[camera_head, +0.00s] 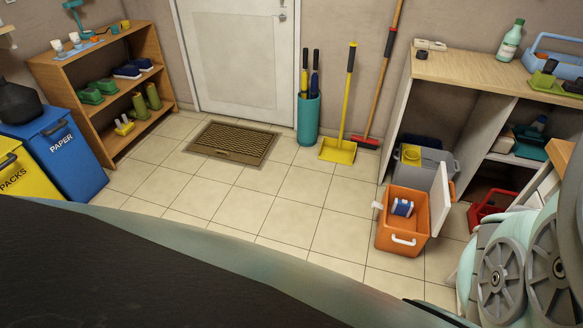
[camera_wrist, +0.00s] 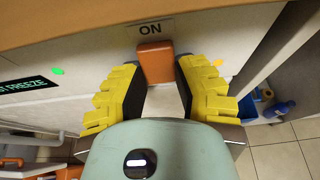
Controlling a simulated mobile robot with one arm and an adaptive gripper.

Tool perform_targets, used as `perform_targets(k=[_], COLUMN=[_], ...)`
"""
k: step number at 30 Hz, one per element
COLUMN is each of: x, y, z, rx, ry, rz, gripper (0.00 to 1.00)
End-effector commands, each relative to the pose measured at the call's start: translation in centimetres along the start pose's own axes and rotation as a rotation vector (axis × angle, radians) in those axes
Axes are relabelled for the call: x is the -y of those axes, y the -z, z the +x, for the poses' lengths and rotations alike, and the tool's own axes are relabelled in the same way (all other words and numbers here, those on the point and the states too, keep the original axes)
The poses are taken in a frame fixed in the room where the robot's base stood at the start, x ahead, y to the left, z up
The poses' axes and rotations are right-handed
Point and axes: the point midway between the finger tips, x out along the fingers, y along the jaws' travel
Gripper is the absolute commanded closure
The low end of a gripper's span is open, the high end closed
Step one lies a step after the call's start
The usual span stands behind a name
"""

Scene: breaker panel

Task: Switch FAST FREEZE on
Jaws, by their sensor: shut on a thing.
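In the wrist view, an orange switch lever (camera_wrist: 156,62) sits just below an ON label (camera_wrist: 151,29) on a pale panel. A dark display (camera_wrist: 28,88) at the left edge shows green letters, cut off, ending in FREEZE. My gripper (camera_wrist: 157,70), with yellow ridged fingers, is shut on the orange lever, one finger on each side. The head view shows neither the panel nor my gripper.
A small green light (camera_wrist: 57,71) is left of the lever. In the head view, an open orange cooler (camera_head: 402,222) stands on the tiles beside a wooden-topped shelf unit (camera_head: 480,72). The floor before the door (camera_head: 243,52) is clear except for a mat (camera_head: 233,143).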

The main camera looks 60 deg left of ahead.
Motion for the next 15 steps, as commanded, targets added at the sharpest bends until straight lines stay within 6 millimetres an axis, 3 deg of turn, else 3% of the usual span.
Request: perform_targets(k=[12,13,15], x=[0.04,0.04,0.05], y=[0.18,0.18,0.16], z=[0.02,0.01,0.01], rx=[-0.048,-0.048,-0.047], ry=[-0.002,-0.002,-0.001], rz=[0.001,0.001,0.001], gripper=[1.00,0.66,0.59])
